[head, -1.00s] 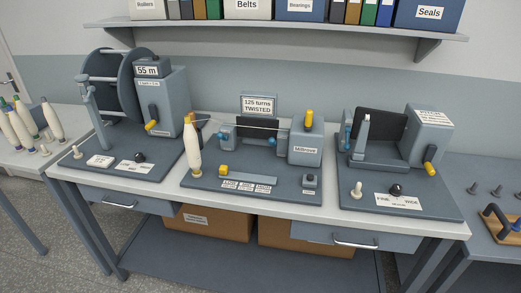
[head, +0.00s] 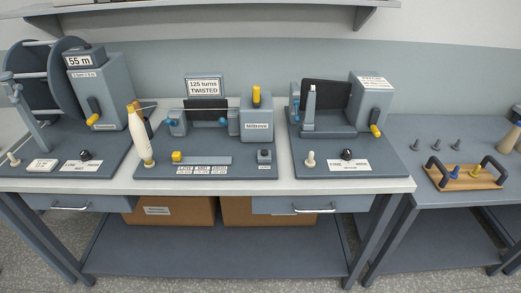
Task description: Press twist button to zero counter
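The twist tester (head: 210,168) stands in the middle of the bench, with a sign (head: 204,87) reading "125 turns TWISTED". A small dark button block (head: 264,156) sits at the right front of its base, with a small label below it. A yellow block (head: 177,156) sits at the left front of the base. A yellow-handled lever (head: 256,96) stands up on the grey box (head: 257,121) at the right. A cream bobbin (head: 139,134) stands at the left of the tester. Neither of my grippers is in view.
A reel machine (head: 102,95) showing "55 m" stands at left, and another device (head: 371,103) at right. A side table (head: 462,140) holds a wooden tray (head: 466,184) with dark handles. A shelf (head: 200,5) overhangs the bench.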

